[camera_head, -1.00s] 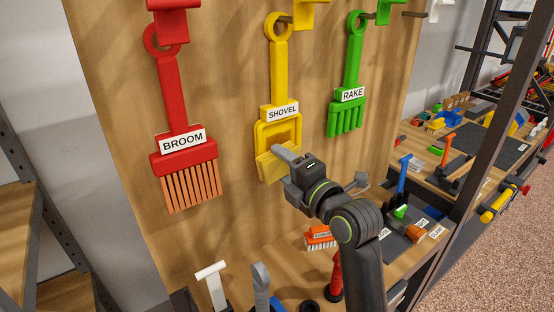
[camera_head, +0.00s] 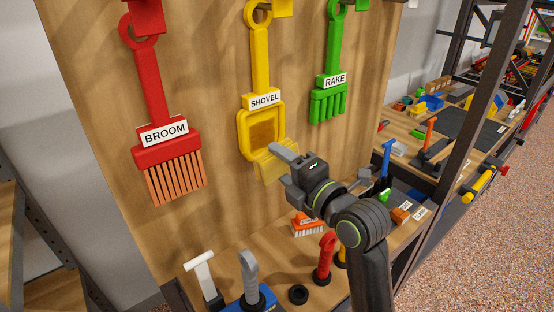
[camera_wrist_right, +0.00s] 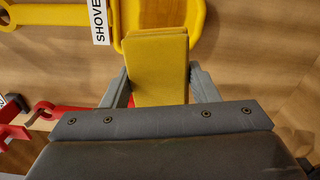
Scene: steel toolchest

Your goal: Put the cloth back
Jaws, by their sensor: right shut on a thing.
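My right gripper (camera_head: 281,166) is shut on a folded yellow cloth (camera_head: 267,167) and holds it up in front of the wooden board. In the head view the cloth overlaps the lower right edge of the yellow shovel (camera_head: 246,143). In the right wrist view the cloth (camera_wrist_right: 157,62) stands out between the two grey fingers (camera_wrist_right: 158,88), with the shovel behind it. Whether the cloth touches the shovel or board I cannot tell. My left gripper is not in view.
A red broom (camera_head: 168,155) and a green rake (camera_head: 329,104) hang on the board (camera_head: 215,60) beside the shovel. On the bench below stand an orange brush (camera_head: 306,225), a grey-handled tool (camera_head: 250,275), a white-handled tool (camera_head: 203,275) and a red-handled tool (camera_head: 326,257).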

